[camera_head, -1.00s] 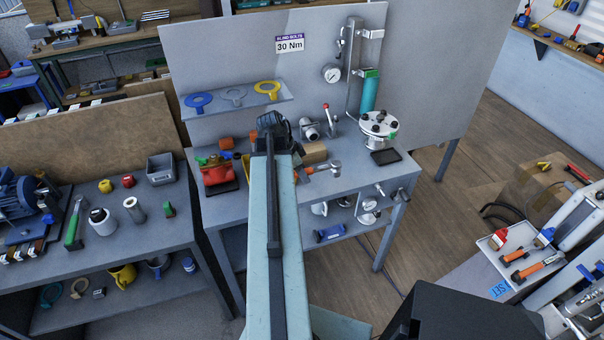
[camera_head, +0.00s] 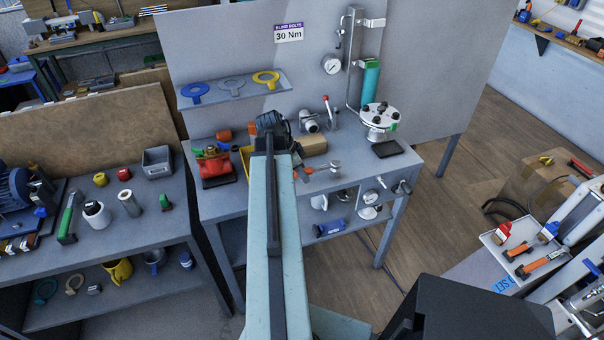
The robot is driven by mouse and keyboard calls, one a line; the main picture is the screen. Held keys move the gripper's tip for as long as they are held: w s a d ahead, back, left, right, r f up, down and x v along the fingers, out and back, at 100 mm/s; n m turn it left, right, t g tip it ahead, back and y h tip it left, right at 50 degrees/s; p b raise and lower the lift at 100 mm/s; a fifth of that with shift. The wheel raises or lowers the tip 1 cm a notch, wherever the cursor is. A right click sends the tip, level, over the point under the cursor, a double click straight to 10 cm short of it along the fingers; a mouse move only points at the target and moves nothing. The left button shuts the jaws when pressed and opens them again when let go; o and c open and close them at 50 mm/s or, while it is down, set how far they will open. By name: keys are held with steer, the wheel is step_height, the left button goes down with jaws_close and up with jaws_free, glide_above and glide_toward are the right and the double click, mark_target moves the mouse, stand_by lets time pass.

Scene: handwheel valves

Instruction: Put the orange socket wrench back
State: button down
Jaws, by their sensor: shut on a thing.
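My arm runs up the middle of the picture and ends in the dark end of my gripper (camera_head: 270,124) over the workbench (camera_head: 225,207). The jaw tips are mostly hidden behind my own arm. An orange piece with a silver head, apparently the orange socket wrench (camera_head: 308,170), sticks out to the right of the arm. It keeps its place beside my arm while the bench shifts, so my gripper appears shut on it. Two other orange-handled tools lie in the light tray (camera_head: 486,238) at the right.
A flanged white vessel (camera_head: 378,122) and a dark pad (camera_head: 387,149) stand farther right. A side bench (camera_head: 100,245) holds parts at left. Open floor (camera_head: 400,270) lies between bench and tray.

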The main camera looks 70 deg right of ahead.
steer(key=shift+f+b, duration=0.85)
steer(key=shift+f, duration=0.1)
steer(key=shift+r, duration=0.1)
steer(key=c, duration=1.1)
jaws_free()
steer(key=o, duration=0.5)
steer(key=shift+r, duration=0.15)
steer(key=shift+p+v, duration=2.85)
